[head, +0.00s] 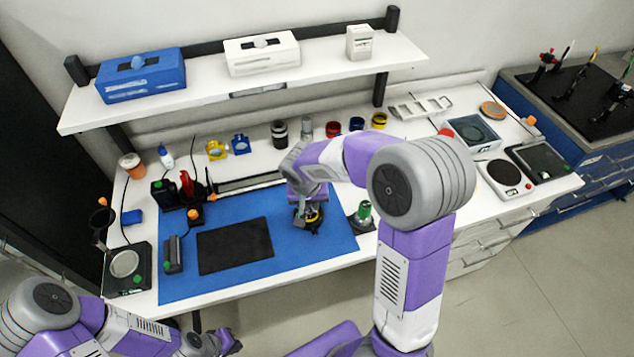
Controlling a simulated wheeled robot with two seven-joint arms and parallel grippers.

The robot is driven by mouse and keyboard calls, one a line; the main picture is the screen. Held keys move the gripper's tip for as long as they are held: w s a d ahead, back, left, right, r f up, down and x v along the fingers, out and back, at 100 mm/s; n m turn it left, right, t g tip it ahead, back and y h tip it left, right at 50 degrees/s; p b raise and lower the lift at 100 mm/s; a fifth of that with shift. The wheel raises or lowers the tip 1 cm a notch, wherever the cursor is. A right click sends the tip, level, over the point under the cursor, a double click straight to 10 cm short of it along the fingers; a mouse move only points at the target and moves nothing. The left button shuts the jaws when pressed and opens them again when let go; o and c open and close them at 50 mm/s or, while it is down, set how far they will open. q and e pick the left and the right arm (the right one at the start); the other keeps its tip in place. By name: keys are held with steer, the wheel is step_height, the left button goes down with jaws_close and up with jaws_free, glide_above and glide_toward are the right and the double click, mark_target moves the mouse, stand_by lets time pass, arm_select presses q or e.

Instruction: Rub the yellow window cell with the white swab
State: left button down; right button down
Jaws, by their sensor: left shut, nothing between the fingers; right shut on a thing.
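My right gripper (308,222) points down over the right part of the blue mat (185,285). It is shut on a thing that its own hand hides. A yellow and black round piece (314,217) shows at its fingertips. I cannot tell whether this is the yellow window cell or whether the fingers touch it. Another yellow ring-shaped piece (379,120) stands at the back of the bench. I cannot make out the white swab. My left gripper (232,344) is shut and empty, low in front of the bench.
A black pad (235,246) lies on the mat. A green-topped jar (364,212) stands close right of my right gripper. Red (333,129) and blue (357,124) ring pieces stand at the back. A shelf (205,82) overhangs the bench's rear.

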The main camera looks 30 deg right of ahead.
steer(key=w+d+p+v, duration=0.1)
steer(key=p+v, duration=0.4)
steer(key=v, duration=0.3)
steer(key=shift+d, duration=0.65)
steer(key=shift+r, duration=0.1)
steer(key=shift+w+f, duration=0.15)
steer(key=shift+f, duration=0.3)
